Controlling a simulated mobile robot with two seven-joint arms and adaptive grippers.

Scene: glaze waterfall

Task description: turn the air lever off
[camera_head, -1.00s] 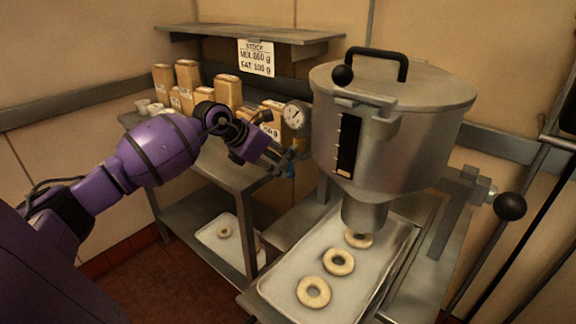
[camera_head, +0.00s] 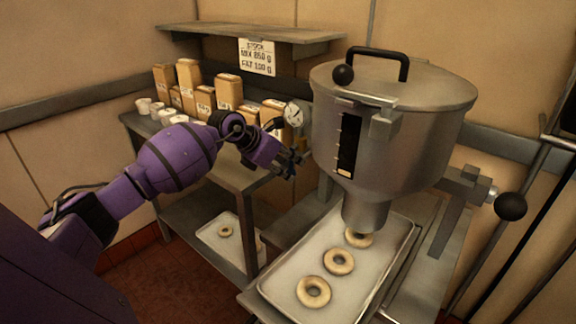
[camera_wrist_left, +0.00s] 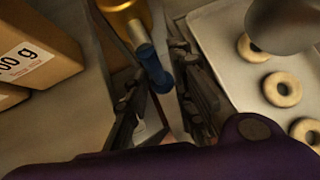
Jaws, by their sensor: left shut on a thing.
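The air lever (camera_wrist_left: 157,72) is a blue handle on a brass-coloured valve body (camera_wrist_left: 128,18), seen in the left wrist view. In the head view my left gripper (camera_head: 291,162) is just left of the steel hopper (camera_head: 400,130), below the round pressure gauge (camera_head: 295,115), and it largely hides the lever. In the left wrist view the dark fingers (camera_wrist_left: 158,80) lie on both sides of the blue handle, shut on it. The lever's exact angle is hard to tell. My right gripper is not in view.
A tray (camera_head: 285,265) with several dough rings lies under the hopper's spout. Bags and boxes (camera_head: 229,91) and white cups stand on the left bench, below a shelf (camera_head: 250,34). A black ball handle (camera_head: 510,206) sticks out at the right.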

